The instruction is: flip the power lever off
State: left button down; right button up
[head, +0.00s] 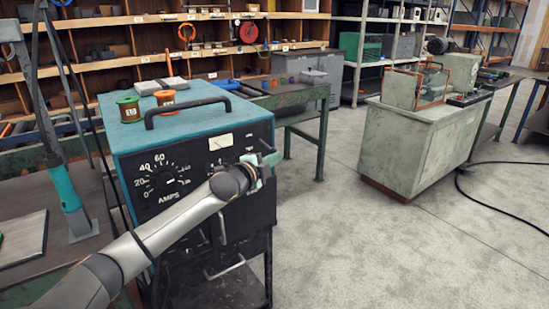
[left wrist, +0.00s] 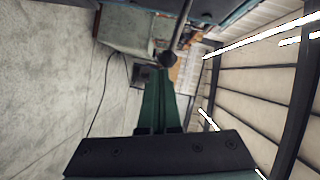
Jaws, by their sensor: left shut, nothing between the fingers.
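The power lever shows in the left wrist view as a dark rod with a round black knob (left wrist: 167,59), right at the fingertips. I cannot tell whether they touch. In the head view the lever is mostly hidden by my gripper, at the right side of the black front panel of the teal-topped welder box (head: 130,140). My left gripper (head: 274,158) is at the panel's upper right. Its green fingers (left wrist: 158,72) are shut together with nothing between them. My right gripper is in neither view.
A black handle (head: 187,107) and two spools (head: 129,109) are on the box top. The panel has an AMPS dial (head: 167,181). A green workbench (head: 310,95) stands behind, and a grey cabinet (head: 405,145) at right. The floor between is clear, with a black cable farther right.

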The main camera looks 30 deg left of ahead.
pick_arm(q)
jog(key=shift+a+f, duration=0.15)
jog(key=shift+f, duration=0.4)
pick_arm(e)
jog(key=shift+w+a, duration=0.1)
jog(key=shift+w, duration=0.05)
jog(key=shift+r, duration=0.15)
